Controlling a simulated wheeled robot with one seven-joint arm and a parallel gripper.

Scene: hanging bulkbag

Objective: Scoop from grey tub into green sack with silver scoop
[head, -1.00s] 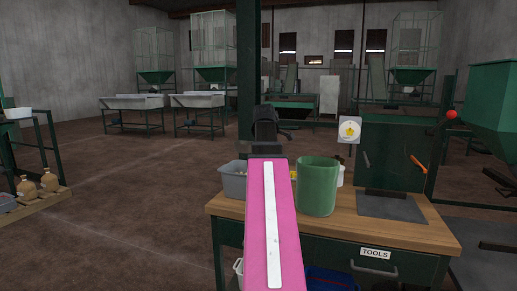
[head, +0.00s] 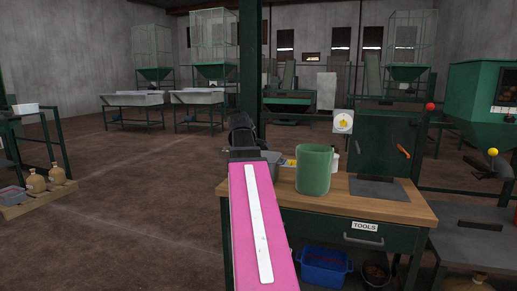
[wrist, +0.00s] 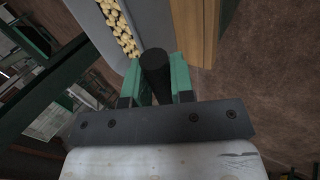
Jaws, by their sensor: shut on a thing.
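My gripper (wrist: 153,88) is shut on a black rounded handle (wrist: 155,62), seen between its green fingers in the wrist view. The handle fits the scoop, but I cannot make out a silver bowl. In the head view my gripper (head: 243,135) is at the bench's left end, dark and partly hidden by my pink arm. The grey tub (head: 273,157) is just right of it, partly hidden. In the wrist view the tub (wrist: 165,20) lies beyond the handle, with pale yellow pieces inside. The green sack (head: 314,172) stands upright on the bench, right of the tub.
The wooden bench (head: 400,210) has a TOOLS drawer (head: 366,230) and a blue bin (head: 325,267) beneath. A dark mat (head: 378,188) and an upright panel are at its right. A dial (head: 343,121) stands behind the sack. A green post (head: 250,60) rises behind my gripper.

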